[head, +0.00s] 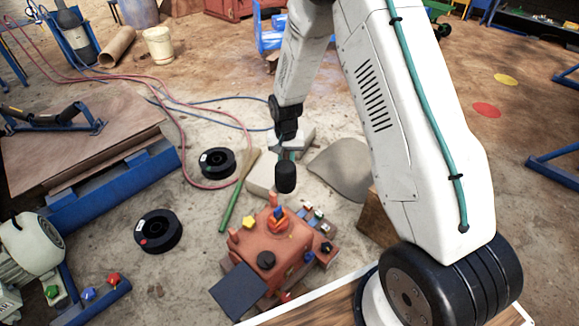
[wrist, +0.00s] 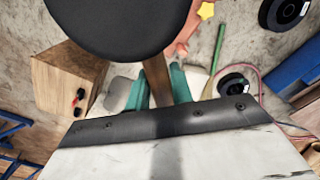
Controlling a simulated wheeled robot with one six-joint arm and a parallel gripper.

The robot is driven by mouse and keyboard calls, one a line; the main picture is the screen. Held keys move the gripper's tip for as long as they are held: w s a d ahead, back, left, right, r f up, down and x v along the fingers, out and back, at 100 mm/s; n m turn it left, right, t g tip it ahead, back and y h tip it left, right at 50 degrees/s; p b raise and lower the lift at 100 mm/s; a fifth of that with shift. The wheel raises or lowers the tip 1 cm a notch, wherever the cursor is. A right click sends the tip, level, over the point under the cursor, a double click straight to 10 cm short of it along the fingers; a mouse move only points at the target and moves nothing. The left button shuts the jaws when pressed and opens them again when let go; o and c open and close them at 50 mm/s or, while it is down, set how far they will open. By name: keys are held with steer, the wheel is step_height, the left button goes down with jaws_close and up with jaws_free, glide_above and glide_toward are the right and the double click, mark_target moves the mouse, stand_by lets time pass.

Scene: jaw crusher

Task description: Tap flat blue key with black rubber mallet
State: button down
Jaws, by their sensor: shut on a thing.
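A black rubber mallet (head: 286,178) hangs from my gripper (head: 288,153), its dark head above the red-brown jaw crusher (head: 258,262). In the wrist view, the black mallet head (wrist: 118,25) fills the top and the teal fingers of my gripper (wrist: 160,88) are shut on its brown handle (wrist: 156,78). A small blue piece (head: 279,212), which looks like the flat blue key, sits at the orange round part on top of the crusher. The mallet head is above and apart from it in the head view. In the wrist view the mallet head hides this spot.
A yellow knob (head: 249,222) and a black knob (head: 266,260) are on the crusher. A green-handled broom (head: 231,204) and black spools (head: 158,231) lie on the floor to the left. A wooden box (head: 378,218) stands to the right, near my arm.

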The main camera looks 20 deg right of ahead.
steer(key=w+d+f+m, duration=0.2)
steer(key=f+m, duration=0.2)
steer(key=f, duration=0.1)
steer(key=w+d+f+m, duration=0.2)
steer(key=f+m, duration=0.2)
steer(key=f, duration=0.1)
steer(key=shift+f+m, duration=0.25)
steer(key=shift+m, duration=0.15)
steer(key=shift+a, duration=0.1)
step_height(320, 180, down, 12)
steer(key=shift+r, duration=2.7)
